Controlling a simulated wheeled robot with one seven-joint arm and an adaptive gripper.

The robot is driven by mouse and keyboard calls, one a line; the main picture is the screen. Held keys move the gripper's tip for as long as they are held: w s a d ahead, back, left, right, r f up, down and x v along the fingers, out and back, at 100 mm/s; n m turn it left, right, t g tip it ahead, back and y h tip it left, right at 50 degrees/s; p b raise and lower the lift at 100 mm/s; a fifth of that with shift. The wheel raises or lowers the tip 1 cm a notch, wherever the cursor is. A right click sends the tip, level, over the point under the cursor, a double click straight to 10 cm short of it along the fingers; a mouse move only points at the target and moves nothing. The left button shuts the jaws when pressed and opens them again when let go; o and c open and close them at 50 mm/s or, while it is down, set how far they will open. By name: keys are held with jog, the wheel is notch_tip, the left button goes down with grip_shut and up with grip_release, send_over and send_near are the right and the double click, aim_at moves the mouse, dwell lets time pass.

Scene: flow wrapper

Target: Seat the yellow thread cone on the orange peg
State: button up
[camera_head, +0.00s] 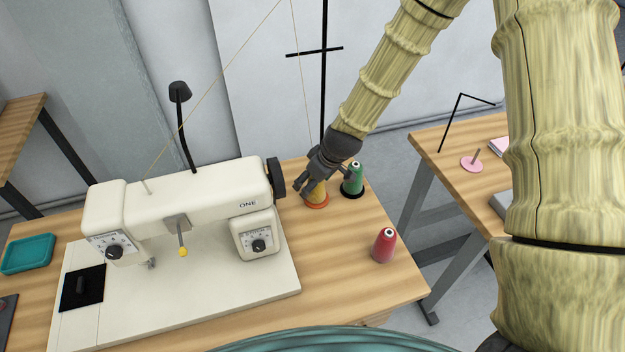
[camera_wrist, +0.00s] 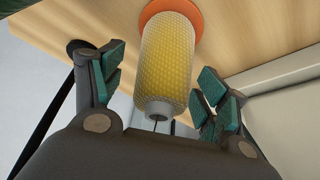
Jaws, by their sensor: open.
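The yellow thread cone (camera_head: 319,191) stands upright on the orange base of the peg (camera_head: 316,206), to the right of the sewing machine. In the wrist view the cone (camera_wrist: 166,58) has a textured yellow body and a grey end toward my gripper, and its far end meets the orange disc (camera_wrist: 157,11). The peg's shaft is hidden inside the cone. My gripper (camera_head: 322,183) is open, with its teal-padded fingers (camera_wrist: 160,72) on either side of the cone. Gaps show between the pads and the cone in the wrist view.
A green cone (camera_head: 353,178) on a black base stands close to the right of my gripper. A red cone (camera_head: 384,245) stands nearer on the table. The sewing machine (camera_head: 185,235) is on the left, and a black thread stand (camera_head: 324,90) rises behind. A second table (camera_head: 455,165) is at right.

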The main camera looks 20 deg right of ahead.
jog(key=shift+r, duration=0.1)
jog(key=v, duration=1.2)
jog(key=shift+d, duration=0.1)
dwell(0.5)
